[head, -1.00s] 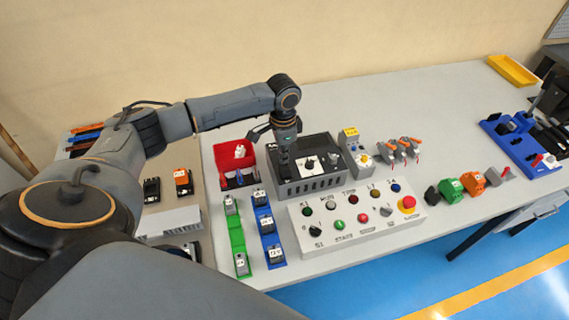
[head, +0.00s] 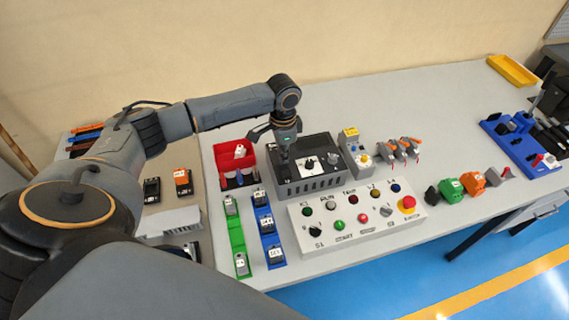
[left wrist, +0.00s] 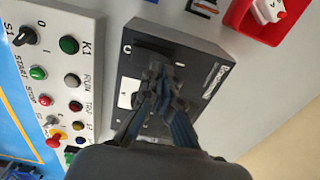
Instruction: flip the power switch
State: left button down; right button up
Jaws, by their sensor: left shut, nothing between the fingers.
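A grey box with a dark top panel (head: 318,147) stands on the table. A dark rocker-like part, probably the power switch (left wrist: 152,50), sits near the panel's edge between white marks in the left wrist view. My left gripper (head: 284,158) points down over the left part of this panel. In the left wrist view my left gripper (left wrist: 160,72) is shut and empty, its fingertips at or just above the rocker. I cannot tell whether they touch it, and the fingers hide part of the panel. My right gripper is not in view.
A white control panel (head: 316,246) with several buttons stands in front of the box. A red bin (head: 222,148) is left of it. Green (head: 236,240) and blue (head: 266,228) strips lie front left. A grey unit (head: 355,147) stands close on the right. The table behind is clear.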

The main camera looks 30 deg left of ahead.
aim_at(283, 166)
pick_arm(q)
jog(key=shift+f+b, duration=0.35)
jog(key=shift+f, duration=0.8)
dwell(0.6)
jog(key=shift+r, duration=0.1)
notch_tip(283, 166, up, 7)
jog(key=p, duration=0.8)
dwell(0.4)
